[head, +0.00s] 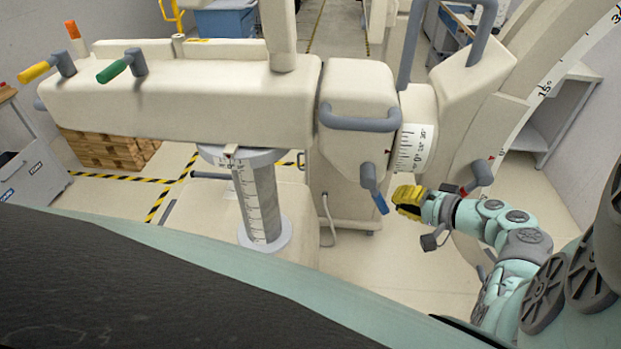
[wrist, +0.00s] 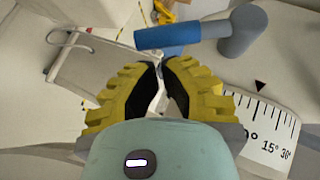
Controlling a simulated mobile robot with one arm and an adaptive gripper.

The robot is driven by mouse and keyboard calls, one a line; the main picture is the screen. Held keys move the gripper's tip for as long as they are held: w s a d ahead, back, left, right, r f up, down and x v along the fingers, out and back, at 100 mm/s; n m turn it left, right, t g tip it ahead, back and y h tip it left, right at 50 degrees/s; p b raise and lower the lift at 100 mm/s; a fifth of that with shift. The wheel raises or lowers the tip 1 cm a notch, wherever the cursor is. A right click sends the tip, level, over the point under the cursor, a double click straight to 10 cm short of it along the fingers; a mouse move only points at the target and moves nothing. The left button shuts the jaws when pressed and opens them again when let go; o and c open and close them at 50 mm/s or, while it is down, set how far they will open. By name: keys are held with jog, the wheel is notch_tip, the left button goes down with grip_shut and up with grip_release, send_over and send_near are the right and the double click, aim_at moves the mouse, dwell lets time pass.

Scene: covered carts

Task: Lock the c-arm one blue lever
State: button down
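The blue lever (head: 376,188) hangs down and slightly right from the C-arm's joint block in the head view, with a grey base and a blue tip. In the wrist view the blue lever (wrist: 168,37) lies across the top, just beyond my fingertips, with its grey knob at right. My gripper (head: 401,203), with yellow fingers, is close to the right of the lever's tip. In the wrist view my gripper (wrist: 161,66) has its fingertips nearly together, with only a thin gap and nothing held. No contact with the lever shows.
A grey handle (head: 360,123) sits above the lever. Left along the beam are a yellow lever (head: 38,71) and a green lever (head: 113,71). A red-tipped lever (head: 475,178) is right behind my gripper. A white scale drum (head: 412,148) is above it. Floor below is clear.

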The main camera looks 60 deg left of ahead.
jog(key=shift+s+a+f, duration=0.2)
jog(key=shift+a, duration=0.35)
jog(key=shift+f, duration=0.2)
jog(key=shift+f+b, duration=0.1)
jog(key=shift+b, duration=0.9)
